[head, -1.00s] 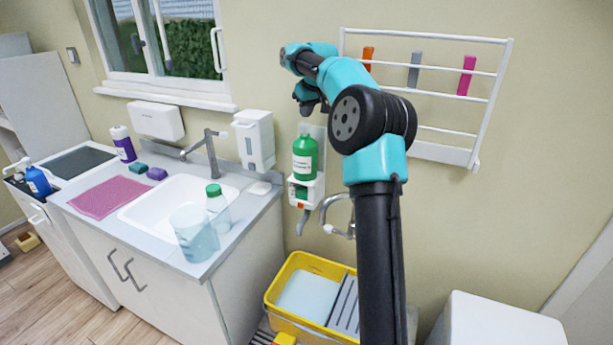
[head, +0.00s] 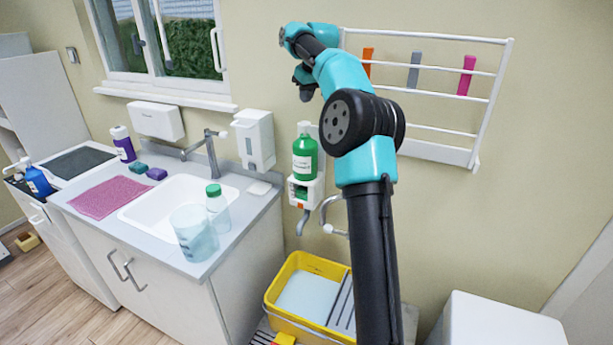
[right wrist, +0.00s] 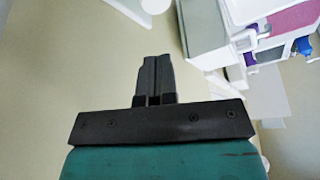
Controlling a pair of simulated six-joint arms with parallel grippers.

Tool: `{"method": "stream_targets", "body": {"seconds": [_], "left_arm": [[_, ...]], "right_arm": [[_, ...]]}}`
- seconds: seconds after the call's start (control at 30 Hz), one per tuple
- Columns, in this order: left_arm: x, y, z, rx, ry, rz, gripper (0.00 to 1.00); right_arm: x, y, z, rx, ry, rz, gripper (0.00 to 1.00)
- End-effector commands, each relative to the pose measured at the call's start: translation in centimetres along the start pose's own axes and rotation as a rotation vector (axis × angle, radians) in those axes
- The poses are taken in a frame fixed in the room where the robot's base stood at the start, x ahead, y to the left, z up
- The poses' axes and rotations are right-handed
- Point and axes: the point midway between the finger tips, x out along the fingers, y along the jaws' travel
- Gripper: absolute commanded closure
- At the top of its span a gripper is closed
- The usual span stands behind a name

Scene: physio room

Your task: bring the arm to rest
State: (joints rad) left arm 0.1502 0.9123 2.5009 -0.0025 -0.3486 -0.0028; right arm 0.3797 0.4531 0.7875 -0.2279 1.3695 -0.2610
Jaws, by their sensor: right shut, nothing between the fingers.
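My right arm rises from the bottom of the head view, bends at a large dark joint and reaches up and to the left in front of the wall. My right gripper (head: 305,92) hangs at its end, small and partly hidden, above the green bottle and clear of it. In the right wrist view the two dark fingers of the right gripper (right wrist: 155,75) lie together, shut with nothing between them. My left gripper is not in view.
A green bottle (head: 305,158) sits in a wall holder. A soap dispenser (head: 254,140), a sink (head: 165,205), a clear jug (head: 194,235) and a clear bottle (head: 217,212) are to the left. A yellow bucket (head: 283,280) stands below. A wall rack (head: 490,100) is close behind the arm.

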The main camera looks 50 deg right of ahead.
Motion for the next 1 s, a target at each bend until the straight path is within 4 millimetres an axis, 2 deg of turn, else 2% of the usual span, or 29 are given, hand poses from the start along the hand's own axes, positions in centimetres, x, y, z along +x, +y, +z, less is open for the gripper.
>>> {"method": "stream_targets", "body": {"seconds": [0.2, 0.63, 0.73, 0.87, 0.97, 1.0], "left_arm": [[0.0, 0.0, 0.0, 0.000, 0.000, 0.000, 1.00], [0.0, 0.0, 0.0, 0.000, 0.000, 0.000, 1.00], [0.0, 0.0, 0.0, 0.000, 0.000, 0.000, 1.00], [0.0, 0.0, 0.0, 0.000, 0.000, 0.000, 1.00], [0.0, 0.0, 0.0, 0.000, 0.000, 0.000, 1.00], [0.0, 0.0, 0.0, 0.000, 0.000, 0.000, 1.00]], "right_arm": [[-1.0, -0.1, -0.5, 0.000, 0.001, 0.000, 1.00], [-1.1, -0.1, -0.5, -0.001, 0.000, 0.000, 1.00], [-0.7, -0.6, -0.8, -0.012, 0.004, 0.001, 1.00], [0.8, -3.1, -2.2, -0.066, 0.022, 0.013, 1.00], [2.9, -6.8, -4.1, -0.148, 0.056, 0.029, 1.00], [3.8, -8.8, -5.0, -0.191, 0.076, 0.037, 1.00]]}}
